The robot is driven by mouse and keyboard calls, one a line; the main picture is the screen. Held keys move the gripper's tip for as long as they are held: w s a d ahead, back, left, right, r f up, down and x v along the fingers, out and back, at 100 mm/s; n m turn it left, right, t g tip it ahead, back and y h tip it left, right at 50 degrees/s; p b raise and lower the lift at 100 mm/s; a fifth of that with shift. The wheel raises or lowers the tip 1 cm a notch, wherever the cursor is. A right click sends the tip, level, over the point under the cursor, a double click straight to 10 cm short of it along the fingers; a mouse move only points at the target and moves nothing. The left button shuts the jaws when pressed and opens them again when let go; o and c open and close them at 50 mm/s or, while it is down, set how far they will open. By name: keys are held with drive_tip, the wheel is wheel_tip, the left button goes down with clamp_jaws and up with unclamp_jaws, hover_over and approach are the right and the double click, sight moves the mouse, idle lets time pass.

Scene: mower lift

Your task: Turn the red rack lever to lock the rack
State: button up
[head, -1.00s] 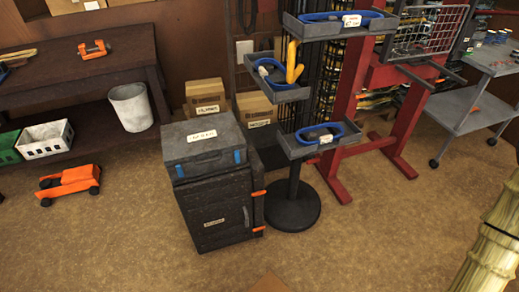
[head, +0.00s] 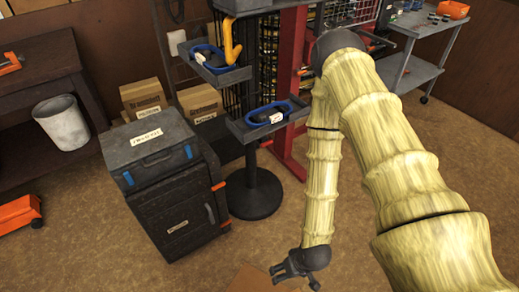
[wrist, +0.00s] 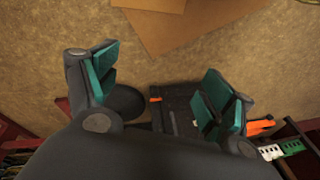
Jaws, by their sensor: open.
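The red rack (head: 293,95) stands behind the tray stand, with its wire basket (head: 354,10) at the top of the picture. My arm covers much of its right side in the head view. I cannot make out the red lever in either view. My gripper (head: 293,279) hangs low over the floor, in front of the rack and apart from it. In the wrist view my gripper (wrist: 160,86) is open, its two teal pads wide apart with nothing between them.
A black cabinet (head: 180,212) carries a grey case (head: 145,140). A stand with several trays (head: 268,121) is beside it. A grey cart (head: 418,70) is at the back right. Brown sheets (head: 248,280) lie on the floor.

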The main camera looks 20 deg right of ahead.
drive_tip(key=w+a+f+t+y+b, duration=0.1)
drive_tip(key=w+a+f+t+b, duration=0.15)
drive_tip(key=w, duration=0.35)
drive_tip(key=w+a+f+t+y+b, duration=0.1)
drive_tip(key=w+f+b, duration=0.15)
drive_tip(key=w, duration=0.35)
drive_tip(key=n+t+y+b, duration=0.2)
drive_tip(key=n+t+b, duration=0.2)
drive_tip(key=t+b, duration=1.2)
approach(268, 144)
wheel_tip(268, 144, up, 4)
drive_tip(key=g+b, duration=0.4)
drive_tip(key=g, duration=0.1)
drive_tip(key=shift+t, duration=0.25)
drive_tip(key=x, duration=0.2)
drive_tip(key=b+x, duration=0.1)
drive_tip(key=x, duration=0.2)
drive_tip(key=b+x, duration=0.1)
drive_tip(key=x, duration=0.2)
drive_tip(key=shift+w+d+f, duration=0.1)
drive_tip(key=shift+w+d, duration=0.15)
drive_tip(key=shift+b+x, duration=0.35)
drive_tip(key=shift+x, duration=0.55)
drive_tip(key=c, duration=1)
